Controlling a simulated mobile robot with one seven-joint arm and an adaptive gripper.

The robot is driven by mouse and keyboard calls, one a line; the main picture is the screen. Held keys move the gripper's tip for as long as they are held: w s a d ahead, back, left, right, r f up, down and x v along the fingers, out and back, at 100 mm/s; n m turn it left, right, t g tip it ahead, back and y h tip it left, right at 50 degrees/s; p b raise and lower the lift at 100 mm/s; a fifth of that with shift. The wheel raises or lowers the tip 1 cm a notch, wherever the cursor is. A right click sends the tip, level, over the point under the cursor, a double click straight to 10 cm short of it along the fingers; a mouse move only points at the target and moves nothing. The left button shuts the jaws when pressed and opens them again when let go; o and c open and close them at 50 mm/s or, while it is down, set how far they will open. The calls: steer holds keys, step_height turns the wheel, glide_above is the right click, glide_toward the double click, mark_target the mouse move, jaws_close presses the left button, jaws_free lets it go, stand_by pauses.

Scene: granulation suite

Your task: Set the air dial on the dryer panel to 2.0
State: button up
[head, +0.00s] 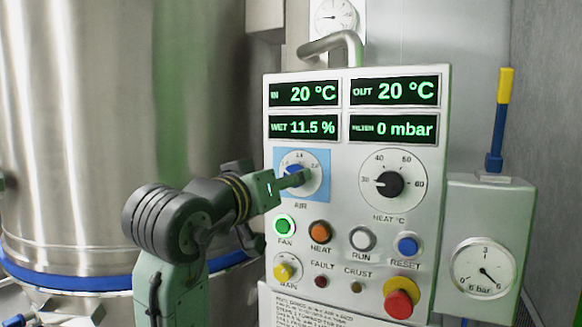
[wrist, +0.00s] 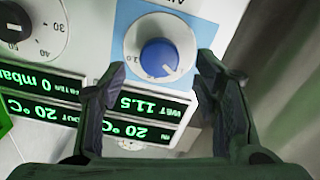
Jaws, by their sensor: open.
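The air dial (head: 312,183) is a white round scale on a light-blue square at the panel's upper left, with a blue knob (wrist: 158,57). My gripper (head: 292,180) is in front of it in the head view and hides part of the dial. In the wrist view my gripper (wrist: 162,70) is open, one finger on each side of the knob, with visible gaps. The picture there is upside down. The knob's white mark points towards the displays, slightly to one side. The scale numbers are too small to read the setting surely.
The dryer panel (head: 345,232) also has a heat dial (head: 389,184), several buttons below and a red emergency knob (head: 399,303). Its displays (head: 395,92) are lit. A steel vessel (head: 90,120) stands at left; a pressure gauge (head: 482,268) is at right.

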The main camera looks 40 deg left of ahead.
steer(key=shift+p+x, duration=0.4)
steer(key=shift+x, duration=1.5)
steer(key=shift+c, duration=0.5)
steer(key=c, duration=1)
